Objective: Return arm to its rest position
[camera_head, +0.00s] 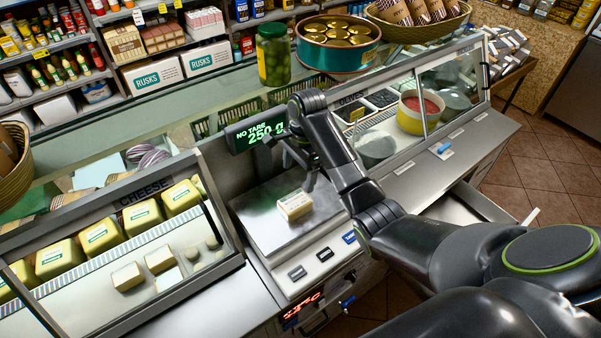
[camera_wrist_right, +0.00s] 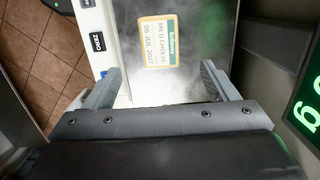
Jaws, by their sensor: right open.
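My right arm reaches in from the right in the head view. Its gripper (camera_head: 295,172) hangs above the steel scale plate (camera_head: 266,222), partly hidden behind the wrist. In the right wrist view the right gripper (camera_wrist_right: 161,76) has its two fingers wide apart with nothing held between them. A small pale cheese block (camera_head: 295,204) with a label lies on the scale plate, apart from the gripper. Its label faces up in the wrist view (camera_wrist_right: 158,43). The green scale display (camera_head: 256,131) reads NO TARE and 250 g. My left gripper is not in view.
A glass cheese case (camera_head: 150,238) stands left of the scale, and another display case (camera_head: 425,105) with bowls stands right. A jar of green contents (camera_head: 272,55) and a round tin tub (camera_head: 338,50) stand behind. Open tiled floor (camera_head: 545,205) lies right.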

